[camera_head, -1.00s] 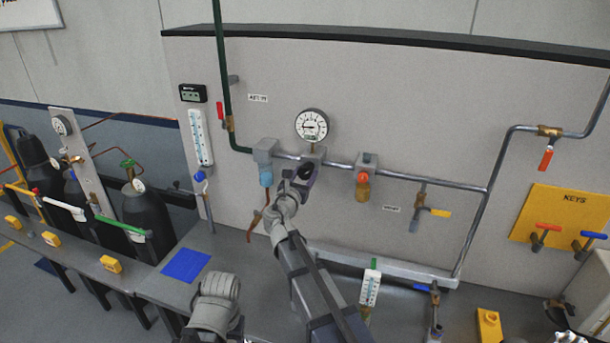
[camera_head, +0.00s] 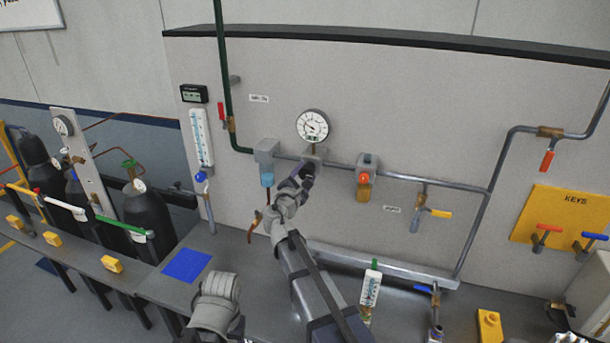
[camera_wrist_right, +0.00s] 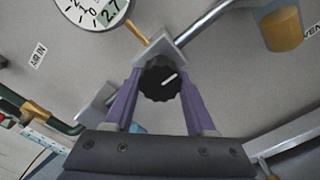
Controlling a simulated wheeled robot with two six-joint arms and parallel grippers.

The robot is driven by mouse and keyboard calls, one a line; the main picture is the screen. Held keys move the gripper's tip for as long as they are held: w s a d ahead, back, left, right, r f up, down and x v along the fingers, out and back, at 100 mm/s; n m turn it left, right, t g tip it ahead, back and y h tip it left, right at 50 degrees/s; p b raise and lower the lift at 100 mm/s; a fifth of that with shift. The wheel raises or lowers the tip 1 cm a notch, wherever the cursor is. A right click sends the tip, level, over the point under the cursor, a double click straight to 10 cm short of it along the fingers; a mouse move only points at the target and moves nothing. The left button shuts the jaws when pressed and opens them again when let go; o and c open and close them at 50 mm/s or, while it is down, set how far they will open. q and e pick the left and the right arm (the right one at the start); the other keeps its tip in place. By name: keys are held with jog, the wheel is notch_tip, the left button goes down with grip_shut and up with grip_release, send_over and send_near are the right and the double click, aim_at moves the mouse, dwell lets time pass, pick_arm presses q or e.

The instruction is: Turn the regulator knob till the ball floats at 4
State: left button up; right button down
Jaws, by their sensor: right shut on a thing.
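The black regulator knob (camera_wrist_right: 161,79) with a white pointer mark sits under the round gauge in the right wrist view. My right gripper (camera_head: 308,174) is shut on it, with a purple finger on each side of it (camera_wrist_right: 158,90). In the head view the gripper mostly hides the knob. The white round gauge (camera_head: 313,125) stands just above; its small display (camera_wrist_right: 114,13) reads about 2.7 in the wrist view. A clear scale tube (camera_head: 201,137) with a blue knob is on the panel at left. A smaller scale tube (camera_head: 371,289) stands lower right. I cannot make out a ball in either.
A blue-bowled filter (camera_head: 267,176) is left of the regulator, and an amber-bowled unit (camera_head: 364,190) is right of it. A steel pipe (camera_head: 400,177) runs along the panel. A yellow-handled valve (camera_head: 439,213) is further right. A blue mat (camera_head: 187,265) lies on the bench.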

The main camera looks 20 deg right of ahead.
jog(key=shift+m, duration=0.5)
jog(key=shift+c, duration=1.1)
grip_release()
jog(key=shift+s, duration=0.1)
jog(key=v, duration=0.7)
jog(key=shift+s+a, duration=0.25)
